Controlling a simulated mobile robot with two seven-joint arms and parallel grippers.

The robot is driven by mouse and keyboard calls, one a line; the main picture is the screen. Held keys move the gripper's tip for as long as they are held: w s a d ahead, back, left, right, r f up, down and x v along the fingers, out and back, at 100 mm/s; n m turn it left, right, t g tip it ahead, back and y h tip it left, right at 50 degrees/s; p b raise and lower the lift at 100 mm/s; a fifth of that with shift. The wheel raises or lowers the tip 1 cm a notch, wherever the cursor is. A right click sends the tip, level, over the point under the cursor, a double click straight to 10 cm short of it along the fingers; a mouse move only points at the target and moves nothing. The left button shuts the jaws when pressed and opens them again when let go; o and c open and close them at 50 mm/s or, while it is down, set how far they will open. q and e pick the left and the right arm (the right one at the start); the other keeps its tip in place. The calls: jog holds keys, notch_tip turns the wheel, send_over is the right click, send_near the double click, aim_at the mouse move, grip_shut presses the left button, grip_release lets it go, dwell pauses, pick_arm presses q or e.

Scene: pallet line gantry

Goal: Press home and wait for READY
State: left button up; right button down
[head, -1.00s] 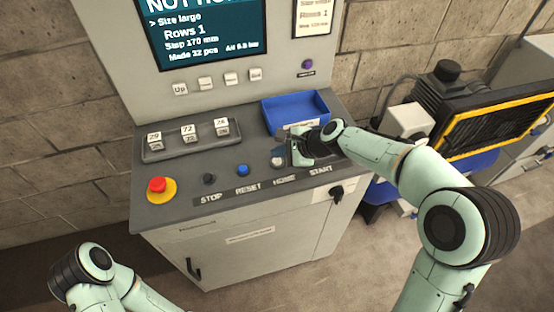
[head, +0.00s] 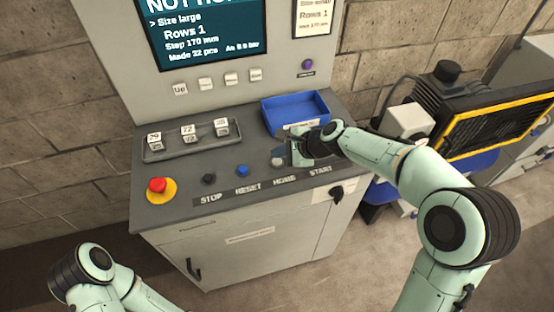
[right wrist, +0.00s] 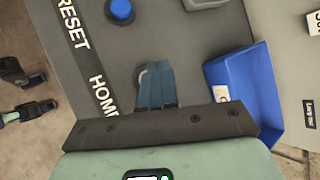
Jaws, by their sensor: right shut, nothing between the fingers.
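The control console (head: 240,235) has a dark panel with the labels STOP, RESET, HOME and START. The pale home button (head: 277,162) sits above the HOME label, just left of my right gripper (head: 282,152). In the right wrist view, my right gripper's fingers (right wrist: 157,85) are together and empty, and they cover most of the pale button (right wrist: 143,76). I cannot tell whether they touch it. The START button is hidden behind the gripper. The screen (head: 210,30) has a cut-off heading starting with "NOT", then "Size large", "Rows 1". My left gripper is out of view.
A red emergency knob (head: 157,185), a black stop button (head: 209,179) and a blue reset button (head: 242,171) lie to the left. A blue tray (head: 318,103) stands behind the right gripper. A grey tray (head: 170,154) holds number blocks.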

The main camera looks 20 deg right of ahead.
aim_at(279, 162)
jog(key=shift+f, duration=0.1)
dwell(0.5)
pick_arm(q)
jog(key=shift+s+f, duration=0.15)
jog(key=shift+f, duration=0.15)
pick_arm(e)
jog(key=shift+f, duration=0.35)
